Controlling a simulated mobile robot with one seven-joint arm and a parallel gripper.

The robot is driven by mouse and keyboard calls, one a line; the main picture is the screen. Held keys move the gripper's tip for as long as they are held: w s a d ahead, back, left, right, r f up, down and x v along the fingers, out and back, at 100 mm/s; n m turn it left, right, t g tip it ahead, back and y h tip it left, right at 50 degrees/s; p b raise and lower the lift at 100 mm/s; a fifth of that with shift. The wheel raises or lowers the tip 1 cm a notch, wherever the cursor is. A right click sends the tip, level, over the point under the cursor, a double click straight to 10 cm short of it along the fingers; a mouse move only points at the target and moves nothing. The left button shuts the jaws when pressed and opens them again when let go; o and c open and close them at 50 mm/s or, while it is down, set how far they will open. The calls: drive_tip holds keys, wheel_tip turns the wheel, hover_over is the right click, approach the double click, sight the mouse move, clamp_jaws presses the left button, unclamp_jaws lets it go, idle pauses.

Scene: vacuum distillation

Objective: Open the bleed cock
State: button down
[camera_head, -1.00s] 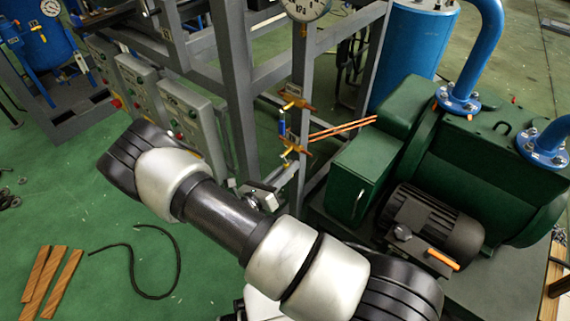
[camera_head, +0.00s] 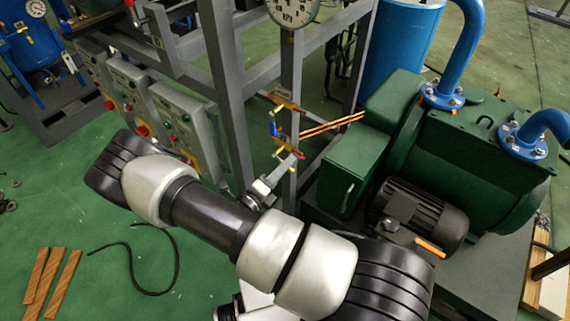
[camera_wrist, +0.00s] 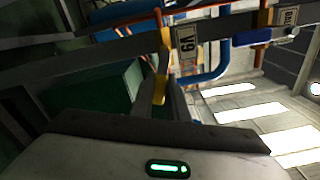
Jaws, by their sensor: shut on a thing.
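A small brass-coloured cock (camera_head: 288,151) sits low on the grey upright post, below a second brass cock (camera_head: 286,103) with a blue handle (camera_head: 272,128). I cannot read which label names the bleed cock. My gripper (camera_head: 290,162) reaches up to the lower cock, and its fingertips are small in the head view. In the wrist view, my gripper (camera_wrist: 160,88) is shut on a yellow lever (camera_wrist: 162,72) beside a numbered tag (camera_wrist: 187,38). The second cock's blue lever (camera_wrist: 253,37) shows to the right there. The fingers partly hide the held lever.
A dial gauge (camera_head: 293,8) is above the cocks on the post. Copper-coloured pipes (camera_head: 332,125) run right towards the green pump (camera_head: 460,150). Control boxes (camera_head: 180,118) stand left of the frame. A black hose (camera_head: 128,262) and wooden strips (camera_head: 50,275) lie on the floor.

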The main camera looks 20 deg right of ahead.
drive_tip(key=shift+r, duration=0.1)
idle(0.5)
drive_tip(key=c, duration=1.7)
unclamp_jaws()
drive_tip(key=v, duration=1.7)
drive_tip(key=shift+s+a+p, duration=0.2)
drive_tip(key=shift+p, duration=0.1)
